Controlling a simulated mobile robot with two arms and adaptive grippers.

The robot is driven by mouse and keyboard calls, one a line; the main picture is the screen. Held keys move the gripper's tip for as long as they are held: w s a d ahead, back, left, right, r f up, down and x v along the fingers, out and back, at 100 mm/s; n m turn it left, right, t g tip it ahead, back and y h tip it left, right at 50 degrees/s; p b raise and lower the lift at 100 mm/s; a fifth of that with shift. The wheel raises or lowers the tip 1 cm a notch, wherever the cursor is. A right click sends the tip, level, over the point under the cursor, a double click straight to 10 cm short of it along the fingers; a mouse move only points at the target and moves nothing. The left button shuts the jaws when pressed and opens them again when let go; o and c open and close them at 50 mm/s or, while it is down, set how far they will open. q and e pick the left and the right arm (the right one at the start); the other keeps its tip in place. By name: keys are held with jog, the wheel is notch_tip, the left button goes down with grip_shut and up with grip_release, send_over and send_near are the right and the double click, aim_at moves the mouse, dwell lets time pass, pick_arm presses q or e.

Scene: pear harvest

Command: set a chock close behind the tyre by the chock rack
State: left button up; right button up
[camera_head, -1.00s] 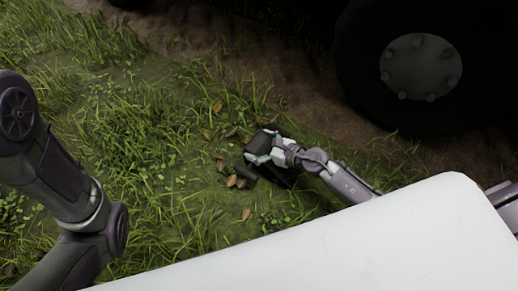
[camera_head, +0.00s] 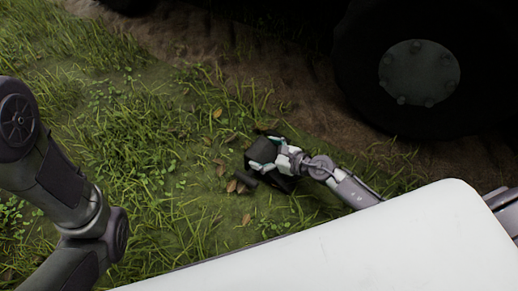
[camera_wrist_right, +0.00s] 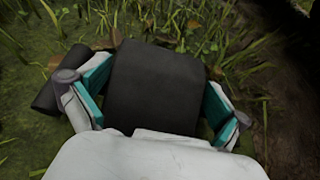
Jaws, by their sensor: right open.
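A black block, the chock (camera_head: 260,152), is low over or on the grass left of the big tyre (camera_head: 352,85). My right gripper (camera_head: 265,150) is around it, its teal-padded fingers on either side. In the right wrist view the dark chock (camera_wrist_right: 155,88) fills most of the space between the open fingers; a narrow gap shows at its right side. A second dark bar-like piece (camera_wrist_right: 60,78) lies left of the fingers; I cannot tell whether it belongs to the rack. My left gripper is out of the head view; only its arm shows.
Brown leaves (camera_head: 232,185) lie around the dark pieces. Grass spreads to the left, and a bare dirt strip (camera_head: 290,95) runs between it and the dark vehicle. Another dark wheel shows at the top left edge.

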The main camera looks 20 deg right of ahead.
jog(key=p+v, duration=0.2)
jog(key=v, duration=0.8)
jog(key=shift+r, duration=0.1)
